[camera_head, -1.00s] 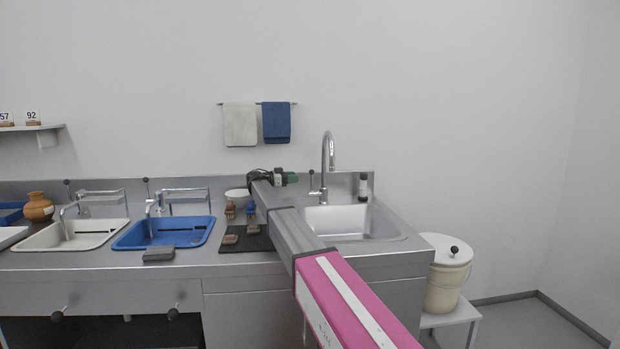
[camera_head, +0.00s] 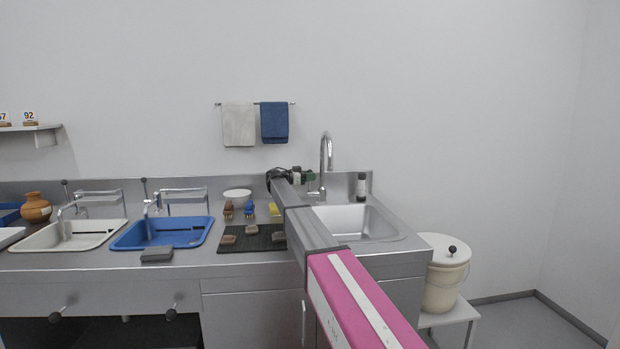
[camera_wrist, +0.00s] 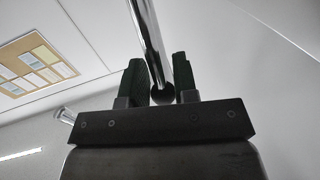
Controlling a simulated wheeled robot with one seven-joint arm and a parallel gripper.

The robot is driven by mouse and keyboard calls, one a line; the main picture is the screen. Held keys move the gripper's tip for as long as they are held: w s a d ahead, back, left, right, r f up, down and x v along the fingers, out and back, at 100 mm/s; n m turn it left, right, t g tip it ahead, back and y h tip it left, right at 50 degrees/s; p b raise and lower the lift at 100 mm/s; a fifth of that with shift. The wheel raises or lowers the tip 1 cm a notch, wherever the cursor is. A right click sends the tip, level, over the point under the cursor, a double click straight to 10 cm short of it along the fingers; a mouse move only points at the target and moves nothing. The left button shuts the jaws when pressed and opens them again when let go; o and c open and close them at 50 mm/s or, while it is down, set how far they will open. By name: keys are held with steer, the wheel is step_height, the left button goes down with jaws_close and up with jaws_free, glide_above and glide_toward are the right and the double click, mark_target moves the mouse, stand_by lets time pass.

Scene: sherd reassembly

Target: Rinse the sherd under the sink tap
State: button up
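The sink (camera_head: 393,236) is at the right end of the counter. Its curved chrome tap (camera_head: 327,150) stands behind it. My gripper (camera_head: 311,177) is beside the tap's base, above the sink's back left corner. In the wrist view my gripper's two dark green fingers (camera_wrist: 160,85) stand apart, with no sherd between them. A round black knob (camera_wrist: 163,96) shows in the gap, by a chrome tube (camera_wrist: 147,30); I cannot tell whether the fingers touch it. Brown sherd-like pieces (camera_head: 228,239) lie on a black ribbed mat (camera_head: 240,247) left of my arm. No water is visible.
A blue basin (camera_head: 120,243) and a white basin (camera_head: 22,244) are at left. Brushes (camera_head: 249,209), a yellow sponge (camera_head: 274,209) and a white bowl (camera_head: 237,195) stand behind the mat. A bottle (camera_head: 361,186) is right of the tap. A lidded bucket (camera_head: 445,285) stands right of the counter.

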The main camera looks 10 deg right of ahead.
jaws_close()
steer(key=shift+s+f+m, duration=0.1)
steer(key=shift+s+m, duration=0.5)
steer(key=shift+m, duration=0.1)
steer(key=o, duration=0.5)
jaws_free()
steer(key=shift+o, duration=0.2)
steer(key=shift+a, duration=0.1)
steer(key=s+a, duration=0.2)
steer(key=a, duration=0.8)
steer(key=shift+a+f, duration=0.15)
steer(key=shift+a, duration=0.1)
